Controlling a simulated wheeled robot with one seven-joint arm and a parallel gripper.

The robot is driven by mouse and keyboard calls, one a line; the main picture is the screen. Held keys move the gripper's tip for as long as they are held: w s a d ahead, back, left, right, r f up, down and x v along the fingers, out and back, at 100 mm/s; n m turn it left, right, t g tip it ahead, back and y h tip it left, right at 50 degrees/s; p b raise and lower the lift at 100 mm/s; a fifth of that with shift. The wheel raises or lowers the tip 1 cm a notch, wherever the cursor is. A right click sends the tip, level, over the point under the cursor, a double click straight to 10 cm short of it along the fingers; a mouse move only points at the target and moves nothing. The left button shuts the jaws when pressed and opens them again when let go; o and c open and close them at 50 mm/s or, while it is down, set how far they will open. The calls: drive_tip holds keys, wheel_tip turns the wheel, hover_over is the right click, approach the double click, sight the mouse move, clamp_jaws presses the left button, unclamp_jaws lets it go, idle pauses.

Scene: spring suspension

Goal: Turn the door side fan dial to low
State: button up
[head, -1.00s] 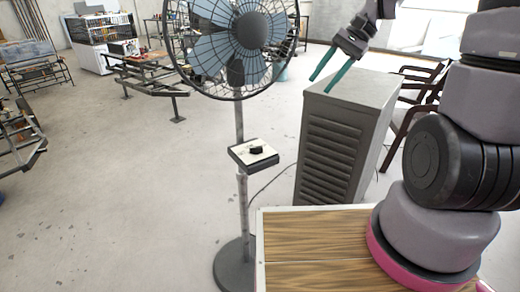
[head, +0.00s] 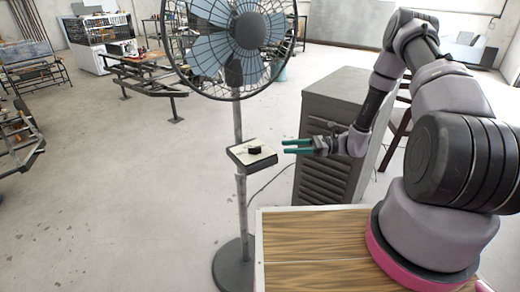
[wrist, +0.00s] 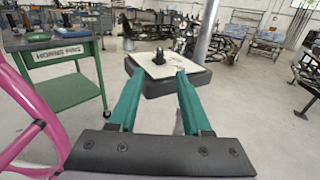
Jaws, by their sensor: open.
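The fan (head: 239,40) stands on a pole, with a small control box (head: 240,160) partway up. A black dial (head: 255,150) sits on the box's white top plate; its setting is too small to read. In the wrist view the dial (wrist: 159,56) stands up on the plate, beyond and between my fingertips. My gripper (head: 284,147) is open and empty, just right of the box, with its green fingers pointing left at the dial. In the wrist view my gripper (wrist: 157,75) shows both fingers apart, their tips at the near edge of the box (wrist: 170,82).
A grey louvered cabinet (head: 345,95) stands right behind my gripper. The fan's pole (head: 243,205) and round base (head: 233,265) are beside the wooden top (head: 310,235). Work tables (head: 145,70) stand at the back left.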

sight(260, 149)
drive_tip(key=a, duration=1)
drive_tip(key=shift+s+a+f, duration=0.1)
drive_tip(key=shift+s+a, duration=0.1)
drive_tip(key=shift+a, duration=0.2)
drive_tip(key=shift+c, duration=0.3)
clamp_jaws()
